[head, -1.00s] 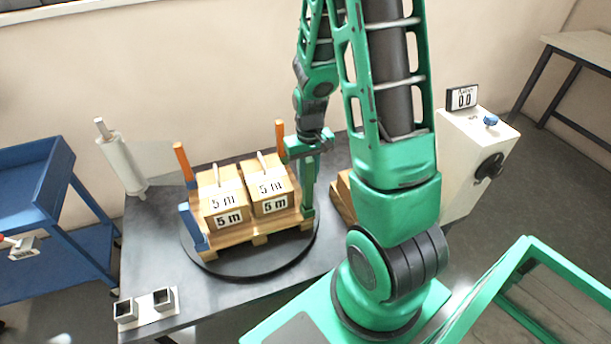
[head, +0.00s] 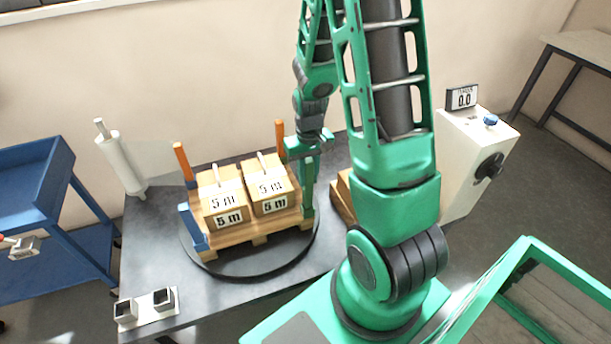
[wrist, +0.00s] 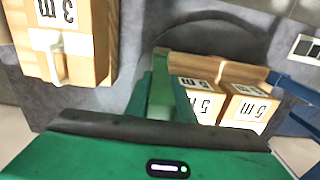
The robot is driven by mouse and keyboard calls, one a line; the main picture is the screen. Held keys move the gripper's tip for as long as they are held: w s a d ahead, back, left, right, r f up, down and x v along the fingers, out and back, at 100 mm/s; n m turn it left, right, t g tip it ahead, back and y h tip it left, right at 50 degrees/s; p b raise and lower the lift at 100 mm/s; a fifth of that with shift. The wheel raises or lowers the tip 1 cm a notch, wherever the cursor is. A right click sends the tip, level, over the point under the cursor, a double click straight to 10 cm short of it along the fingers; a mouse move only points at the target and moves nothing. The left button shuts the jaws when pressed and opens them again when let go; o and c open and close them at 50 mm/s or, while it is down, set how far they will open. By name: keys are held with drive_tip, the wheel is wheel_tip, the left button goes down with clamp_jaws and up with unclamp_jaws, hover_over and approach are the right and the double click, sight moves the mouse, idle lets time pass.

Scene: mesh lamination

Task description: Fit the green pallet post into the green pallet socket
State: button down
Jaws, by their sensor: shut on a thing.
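The green pallet post (head: 309,190) stands upright at the right front corner of the wooden pallet (head: 240,236). My gripper (head: 307,147) is shut on the upper part of the post. In the wrist view the post (wrist: 161,98) shows between my green fingers, beside the pallet's edge (wrist: 195,66). The post's lower end is at about the pallet's level. The green socket cannot be made out, so I cannot tell whether the post sits in it.
The pallet rests on a dark turntable (head: 262,270). A "3 m" box (wrist: 62,25) stands close by in the wrist view.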

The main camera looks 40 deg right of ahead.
sight(308, 160)
drive_tip(key=shift+f, duration=2.35)
drive_tip(key=c, duration=1.5)
unclamp_jaws()
drive_tip(key=shift+o, duration=0.2)
wheel_tip(308, 160, up, 9)
drive_tip(key=shift+w+r, duration=0.1)
drive_tip(key=shift+r, duration=0.75)
